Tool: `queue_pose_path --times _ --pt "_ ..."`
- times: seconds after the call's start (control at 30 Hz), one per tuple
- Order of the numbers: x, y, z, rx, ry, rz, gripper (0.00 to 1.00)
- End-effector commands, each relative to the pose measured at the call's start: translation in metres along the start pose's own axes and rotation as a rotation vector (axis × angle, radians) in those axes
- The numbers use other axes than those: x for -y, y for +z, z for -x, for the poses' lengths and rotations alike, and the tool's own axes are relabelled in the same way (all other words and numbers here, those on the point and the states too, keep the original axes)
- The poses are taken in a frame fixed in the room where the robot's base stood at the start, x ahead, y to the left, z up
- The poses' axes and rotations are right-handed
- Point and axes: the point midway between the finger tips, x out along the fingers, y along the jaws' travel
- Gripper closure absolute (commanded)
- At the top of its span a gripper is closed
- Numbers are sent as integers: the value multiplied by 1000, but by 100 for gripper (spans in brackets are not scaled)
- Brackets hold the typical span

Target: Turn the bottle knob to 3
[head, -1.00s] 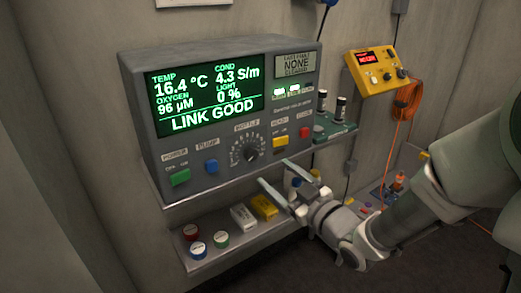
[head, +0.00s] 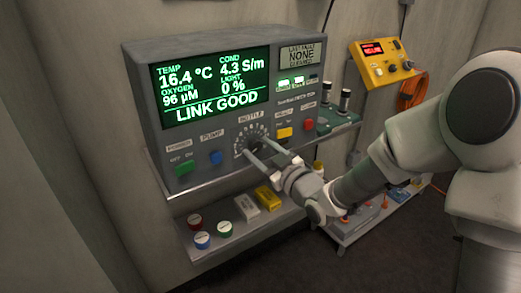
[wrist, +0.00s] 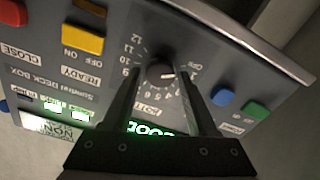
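The bottle knob (wrist: 159,75) is a dark round knob with a pale pointer mark, on a numbered dial marked OFF and up to 12. In the head view the knob (head: 254,148) sits low in the middle of the grey deck box (head: 220,140), partly covered by my fingers. My gripper (head: 257,147) is open at the dial. In the wrist view its two fingers (wrist: 160,74) lie on either side of the knob, with gaps visible. I cannot tell the pointer's exact number or whether the fingertips overlap the knob in depth.
A green switch (head: 184,168), blue button (head: 215,157), yellow switch (head: 284,132) and red button (head: 308,126) flank the dial. A lower shelf (head: 222,253) holds coloured caps and two blocks. A yellow box (head: 386,66) hangs at the right.

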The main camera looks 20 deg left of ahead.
Motion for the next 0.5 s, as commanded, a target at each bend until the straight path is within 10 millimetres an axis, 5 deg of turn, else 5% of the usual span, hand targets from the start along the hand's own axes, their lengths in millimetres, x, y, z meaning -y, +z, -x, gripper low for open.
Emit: queue_pose_path --times 0.03,0.3,0.5 --pt "0 0 0 0 0 0 52" --pt "0 0 0 0 0 0 100" --pt "0 0 0 0 0 -6 100"
